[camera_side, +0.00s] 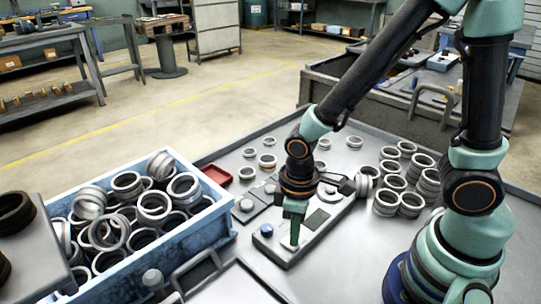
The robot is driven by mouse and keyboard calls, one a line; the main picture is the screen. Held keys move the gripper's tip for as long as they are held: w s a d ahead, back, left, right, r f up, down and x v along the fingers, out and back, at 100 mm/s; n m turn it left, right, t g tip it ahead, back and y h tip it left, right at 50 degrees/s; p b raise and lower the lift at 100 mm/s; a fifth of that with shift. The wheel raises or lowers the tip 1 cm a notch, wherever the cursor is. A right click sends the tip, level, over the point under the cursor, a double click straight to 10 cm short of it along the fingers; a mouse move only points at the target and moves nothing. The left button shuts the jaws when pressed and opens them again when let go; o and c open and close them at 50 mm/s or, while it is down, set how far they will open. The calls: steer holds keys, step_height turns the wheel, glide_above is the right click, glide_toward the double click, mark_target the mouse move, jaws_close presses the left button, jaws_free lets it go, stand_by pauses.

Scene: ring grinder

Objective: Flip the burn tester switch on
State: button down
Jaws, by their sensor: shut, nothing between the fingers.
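The burn tester looks to be the flat, light grey panel (318,238) lying on the grey table. It has a round blue button (266,230) near its left end and a dark rectangular patch on its top. My gripper (294,246) points straight down over the panel's near left part, just right of the blue button. Its fingers are shut and hold nothing. The tips are at or very close to the panel surface; I cannot tell whether they touch. I cannot make out the switch, which may be hidden behind the fingers.
A blue crate (206,220) full of metal rings stands on the left. Stacked rings (411,204) stand right of the panel, and loose rings lie behind it. A small red tray (217,174) sits at the table's back left. Small grey blocks (246,207) lie beside the panel.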

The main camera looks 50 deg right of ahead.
steer(key=shift+f, duration=0.5)
stand_by(0.3)
steer(key=shift+r, duration=3.5)
steer(key=w+d+r+m+t, duration=0.2)
steer(key=d+r+m+t, duration=0.3)
steer(key=d+r, duration=0.5)
step_height(320, 180, up, 4)
steer(key=shift+w+d+f+m+t, duration=0.2)
steer(key=shift+w+d+m+t, duration=0.1)
steer(key=shift+m, duration=0.2)
